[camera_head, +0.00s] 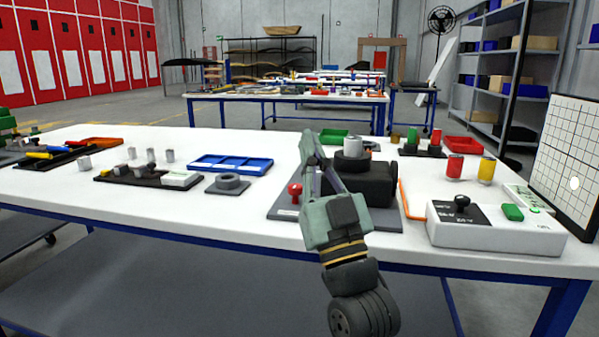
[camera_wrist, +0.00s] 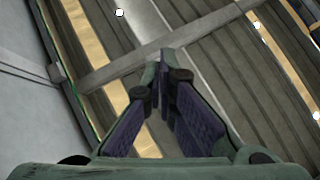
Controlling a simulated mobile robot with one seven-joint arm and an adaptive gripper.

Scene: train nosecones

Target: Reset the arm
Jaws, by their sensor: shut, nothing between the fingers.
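My arm rises at the front edge of the white workbench in the head view. My gripper (camera_head: 311,150) points upward, with its fingers close together and nothing held. In the wrist view my gripper (camera_wrist: 165,60) shows its two dark-padded fingers meeting at the tips, with the ceiling beyond. The gripper and wrist partly cover a black machine block (camera_head: 372,183) on a grey base plate, which stands behind them on the bench. A grey cylinder (camera_head: 352,147) sits on top of the block.
Right are a white control box (camera_head: 495,232), red and yellow cans (camera_head: 486,170) and an upright grid panel (camera_head: 570,150). The bench's front left is clear.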

